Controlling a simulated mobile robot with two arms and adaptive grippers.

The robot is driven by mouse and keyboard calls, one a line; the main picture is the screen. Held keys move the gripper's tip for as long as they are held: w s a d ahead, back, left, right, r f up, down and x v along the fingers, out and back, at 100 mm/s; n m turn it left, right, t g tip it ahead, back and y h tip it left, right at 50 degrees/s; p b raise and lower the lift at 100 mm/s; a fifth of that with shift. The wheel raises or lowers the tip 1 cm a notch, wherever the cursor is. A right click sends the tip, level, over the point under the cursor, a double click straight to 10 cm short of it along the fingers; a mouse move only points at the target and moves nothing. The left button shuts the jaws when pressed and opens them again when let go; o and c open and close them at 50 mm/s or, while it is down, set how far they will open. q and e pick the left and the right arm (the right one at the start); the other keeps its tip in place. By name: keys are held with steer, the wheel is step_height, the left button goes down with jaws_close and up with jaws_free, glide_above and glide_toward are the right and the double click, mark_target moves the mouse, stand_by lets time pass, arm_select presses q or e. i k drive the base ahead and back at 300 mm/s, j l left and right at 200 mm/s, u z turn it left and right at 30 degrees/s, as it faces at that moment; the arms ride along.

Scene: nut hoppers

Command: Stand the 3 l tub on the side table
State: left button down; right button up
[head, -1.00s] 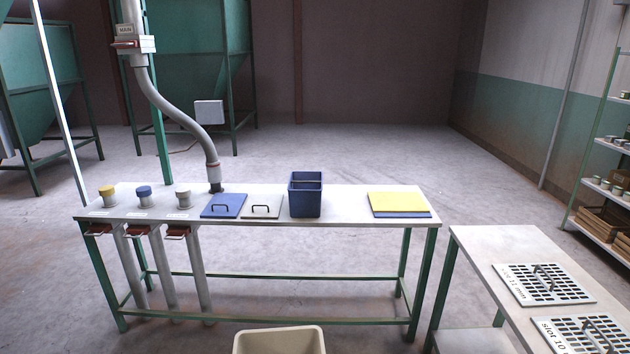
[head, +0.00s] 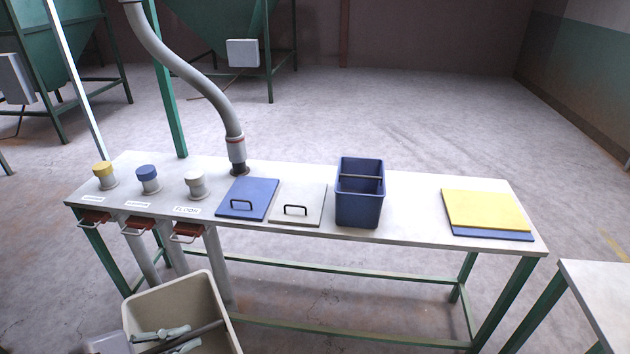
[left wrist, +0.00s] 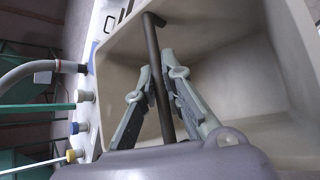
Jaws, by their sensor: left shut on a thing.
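A cream tub (head: 172,300) with a dark bar handle across its open top is at the lower left of the head view, in front of the long white table (head: 420,200). My left gripper (head: 180,338) is shut on the bar handle. In the left wrist view, its two fingers (left wrist: 157,72) sit on either side of the dark bar (left wrist: 152,40), with the pale inner wall of the tub (left wrist: 225,60) around them. The tub looks empty where I see inside. Its base is out of frame. My right gripper is not in view.
On the long table stand a blue tub (head: 358,205), a blue lid (head: 247,198), a grey lid (head: 300,204), a yellow panel (head: 486,210) and three capped spouts (head: 148,178). A hose (head: 205,90) hangs behind. Another white table (head: 600,285) is at the right. Bare tabletop lies right of the blue tub.

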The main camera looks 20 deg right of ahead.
mark_target(411, 214)
steer(key=i+j+u, duration=0.25)
steer(key=i+u, duration=0.25)
steer(key=i, duration=0.25)
steer(key=i+u, duration=0.45)
steer(key=i, duration=0.3)
steer(key=i+j, duration=0.1)
steer(key=i, duration=0.4)
steer(key=z, duration=0.45)
steer(key=i+z, duration=0.1)
steer(key=z, duration=0.8)
steer(key=j+z, duration=0.1)
steer(key=z, duration=0.35)
steer(key=i+j+z, duration=0.1)
steer(key=z, duration=0.8)
steer(key=j+z, duration=0.1)
steer(key=z, duration=0.4)
